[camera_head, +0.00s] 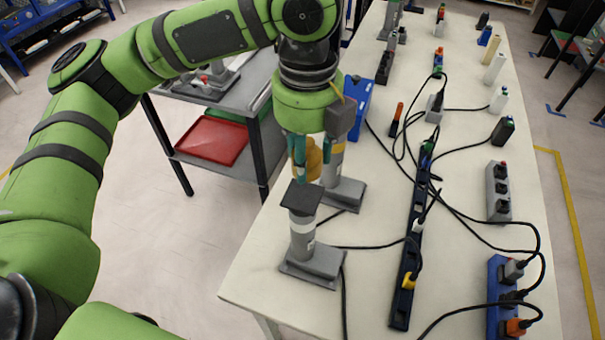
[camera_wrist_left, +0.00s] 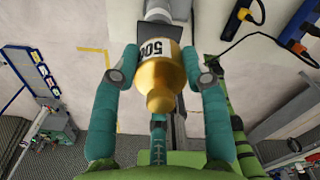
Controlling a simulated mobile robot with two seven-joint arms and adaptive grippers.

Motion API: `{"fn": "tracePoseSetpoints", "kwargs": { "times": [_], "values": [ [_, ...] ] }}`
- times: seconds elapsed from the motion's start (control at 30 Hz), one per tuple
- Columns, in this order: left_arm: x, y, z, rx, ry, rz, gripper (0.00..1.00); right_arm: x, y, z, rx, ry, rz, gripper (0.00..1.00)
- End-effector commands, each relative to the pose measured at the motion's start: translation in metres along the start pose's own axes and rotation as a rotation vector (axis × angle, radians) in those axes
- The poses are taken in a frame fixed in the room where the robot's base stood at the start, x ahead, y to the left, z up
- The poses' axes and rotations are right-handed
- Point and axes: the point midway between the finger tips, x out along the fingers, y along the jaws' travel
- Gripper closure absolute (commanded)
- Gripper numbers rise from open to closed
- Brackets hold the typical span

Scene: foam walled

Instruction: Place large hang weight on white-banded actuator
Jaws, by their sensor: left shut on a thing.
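The large hang weight (camera_wrist_left: 158,82) is brass-gold with a white label reading "500". It is between the teal fingers of my left gripper (camera_wrist_left: 160,76), which is shut on it. In the head view the weight (camera_head: 315,160) hangs in my left gripper (camera_head: 308,172), above and a little behind the white-banded actuator. That actuator (camera_head: 303,236) stands upright at the table's near left edge, with a dark square top plate and a grey base. The weight looks apart from the plate, though the exact gap is hard to judge. My right gripper is not in view.
A second grey actuator with a yellow band (camera_head: 337,152) stands just behind, partly hidden by my gripper. A blue box (camera_head: 357,105) is beyond it. A dark power strip (camera_head: 408,270) and black cables lie to the right on the white table (camera_head: 262,265).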

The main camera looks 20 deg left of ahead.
Motion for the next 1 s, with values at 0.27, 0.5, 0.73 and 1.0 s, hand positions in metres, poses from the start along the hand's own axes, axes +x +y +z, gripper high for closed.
{"fn": "tracePoseSetpoints", "kwargs": {
  "times": [0.27,0.5,0.73,1.0],
  "values": [
    [0.015,0.01,-0.011,-0.001,0.001,0.0,1.0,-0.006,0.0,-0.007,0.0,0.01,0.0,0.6],
    [0.045,0.01,-0.011,-0.001,0.0,-0.001,1.0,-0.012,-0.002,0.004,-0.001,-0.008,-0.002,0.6],
    [0.048,0.009,-0.01,0.0,-0.001,-0.003,1.0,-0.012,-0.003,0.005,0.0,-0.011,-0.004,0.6],
    [0.051,0.01,-0.011,0.0,0.0,0.0,0.32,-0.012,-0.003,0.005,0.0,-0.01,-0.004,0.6]
  ]
}}
